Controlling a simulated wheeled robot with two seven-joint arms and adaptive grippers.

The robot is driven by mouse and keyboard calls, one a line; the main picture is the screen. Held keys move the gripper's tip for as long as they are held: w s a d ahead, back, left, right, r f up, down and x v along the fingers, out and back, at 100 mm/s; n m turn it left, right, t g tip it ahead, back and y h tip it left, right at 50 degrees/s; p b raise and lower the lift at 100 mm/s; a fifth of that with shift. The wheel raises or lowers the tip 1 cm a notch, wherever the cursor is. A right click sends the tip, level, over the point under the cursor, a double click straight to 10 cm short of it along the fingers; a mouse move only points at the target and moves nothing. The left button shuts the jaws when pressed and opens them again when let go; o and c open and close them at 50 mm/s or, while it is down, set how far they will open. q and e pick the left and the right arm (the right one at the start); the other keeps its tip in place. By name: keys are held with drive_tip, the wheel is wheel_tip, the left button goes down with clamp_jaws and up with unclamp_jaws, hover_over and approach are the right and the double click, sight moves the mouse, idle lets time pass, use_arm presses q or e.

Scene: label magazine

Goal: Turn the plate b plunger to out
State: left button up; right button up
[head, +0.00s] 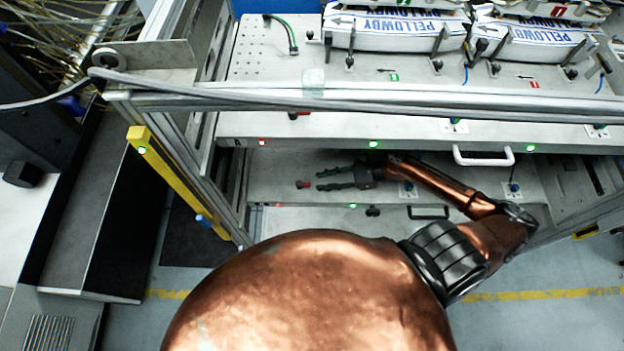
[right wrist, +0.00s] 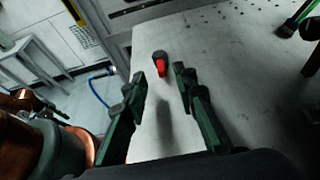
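A small plunger knob with a red and black body (head: 304,184) stands on the lower grey plate (head: 275,172), near its left end. It also shows in the right wrist view (right wrist: 161,66), ahead of the gap between my fingers. My right gripper (head: 319,180) reaches in from the right under the upper plate, its fingers pointing left at the knob. In the right wrist view the fingers (right wrist: 159,84) are spread apart with nothing between them, and the knob looks just beyond the tips. My left gripper is not in view. I cannot read a plate letter by this knob.
The upper plate (head: 330,129) has a similar red knob (head: 298,116) at its edge and a white handle (head: 483,161). A yellow post (head: 165,172) and frame rails stand left. White and blue label stacks (head: 397,28) lie on top. A dark handle (head: 428,212) sits low in front.

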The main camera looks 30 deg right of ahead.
sight(308, 184)
drive_tip(key=x, duration=0.3)
drive_tip(key=shift+w+a+f, duration=0.1)
drive_tip(key=shift+f, duration=0.1)
drive_tip(key=shift+w+a+f, duration=0.2)
drive_tip(key=shift+a, duration=0.1)
clamp_jaws()
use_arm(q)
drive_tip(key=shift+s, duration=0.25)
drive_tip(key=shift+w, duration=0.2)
